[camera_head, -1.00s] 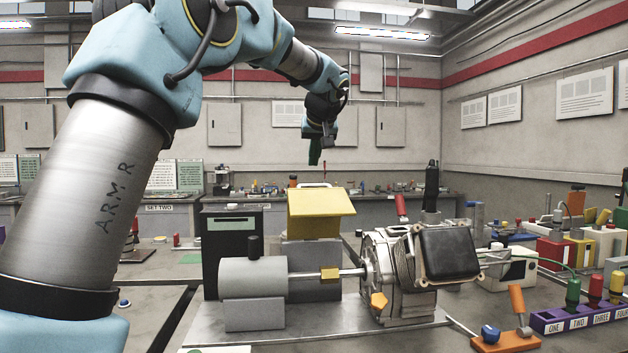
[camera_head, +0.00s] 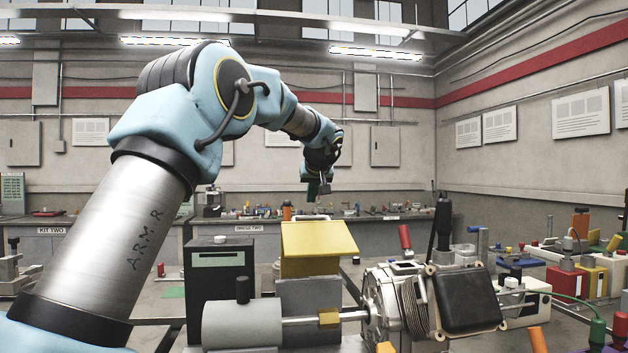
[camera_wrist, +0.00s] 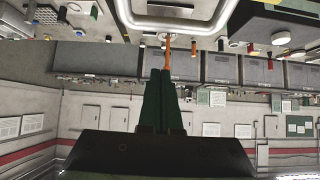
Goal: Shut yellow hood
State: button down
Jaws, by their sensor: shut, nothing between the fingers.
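The yellow hood (camera_head: 320,240) sits on a grey block behind the grey cylinder in the head view. Its top panel slopes towards me, with a yellow part beneath it and a pale bar handle (camera_head: 308,217) along its upper edge. My gripper (camera_head: 319,196) hangs fingers down just above that handle in the picture; the depth between them is hard to judge. In the wrist view my dark green fingers (camera_wrist: 165,75) are together with nothing between them. A pale bar handle (camera_wrist: 180,24) spans the top of that view, beyond the fingertips and apparently apart from them.
A dark cabinet (camera_head: 218,280) stands left of the hood. A grey cylinder (camera_head: 240,323) with a shaft lies in front. A metal machine with a black box (camera_head: 467,297) stands to the right. Benches with small items line the back wall.

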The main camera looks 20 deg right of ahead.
aim_at(313, 217)
jog(key=shift+s+a+f+p, duration=0.15)
jog(key=shift+s+f, duration=0.15)
jog(key=shift+f, duration=0.25)
jog(key=shift+s+a+f+p, duration=0.1)
jog(key=shift+s+f+p, duration=0.15)
jog(key=shift+f, duration=0.3)
jog(key=shift+s+a+f+p, duration=0.1)
jog(key=shift+s+f, duration=0.25)
jog(key=shift+f, duration=0.2)
jog(key=shift+f+b, duration=0.15)
jog(key=shift+b, duration=0.25)
jog(key=shift+s+f+b, duration=0.1)
jog(key=shift+s+b, duration=0.2)
jog(key=shift+b, duration=0.55)
jog(key=shift+s+t+b, duration=0.2)
jog(key=shift+t+b, duration=0.1)
jog(key=shift+b, duration=0.1)
